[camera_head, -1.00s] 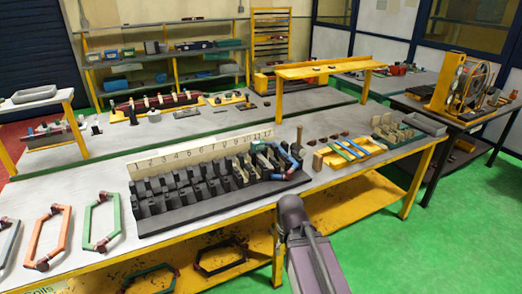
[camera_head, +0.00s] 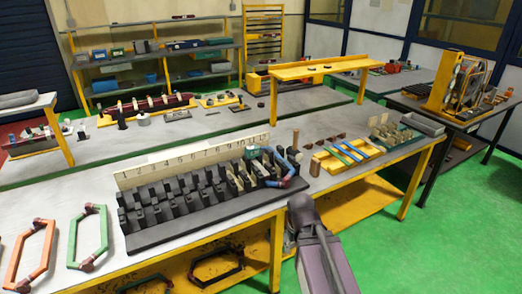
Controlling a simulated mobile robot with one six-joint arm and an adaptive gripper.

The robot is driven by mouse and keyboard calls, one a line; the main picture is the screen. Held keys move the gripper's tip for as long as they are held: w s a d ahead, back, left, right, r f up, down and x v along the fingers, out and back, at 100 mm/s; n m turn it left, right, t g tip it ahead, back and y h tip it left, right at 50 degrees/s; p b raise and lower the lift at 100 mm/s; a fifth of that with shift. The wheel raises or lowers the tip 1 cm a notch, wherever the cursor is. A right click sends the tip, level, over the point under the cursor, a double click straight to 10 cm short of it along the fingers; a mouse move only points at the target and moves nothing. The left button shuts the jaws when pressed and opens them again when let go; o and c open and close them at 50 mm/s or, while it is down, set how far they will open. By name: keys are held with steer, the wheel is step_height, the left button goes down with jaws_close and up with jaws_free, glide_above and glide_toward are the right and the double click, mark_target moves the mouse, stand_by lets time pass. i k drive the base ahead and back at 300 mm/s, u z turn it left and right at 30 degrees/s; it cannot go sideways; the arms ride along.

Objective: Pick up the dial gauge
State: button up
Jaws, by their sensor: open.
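I cannot pick out a dial gauge for certain. A small round grey item (camera_head: 143,119) stands on the back bench (camera_head: 200,128) beside a dark upright piece, too small to identify. My grey-purple arm rises at the bottom centre, in front of the near bench (camera_head: 228,233). Its gripper and fingertips cannot be made out, so nothing shows as held.
A black slotted rack (camera_head: 205,215) with a numbered board and a blue coil fills the near bench's middle. Orange (camera_head: 30,255) and green (camera_head: 88,238) coil frames lie left. A yellow tray (camera_head: 350,152) is right. Green floor (camera_head: 440,235) is open at right.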

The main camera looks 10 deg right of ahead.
mark_target(252, 151)
steer(key=z, duration=0.15)
steer(key=i, duration=1)
steer(key=u, duration=0.35)
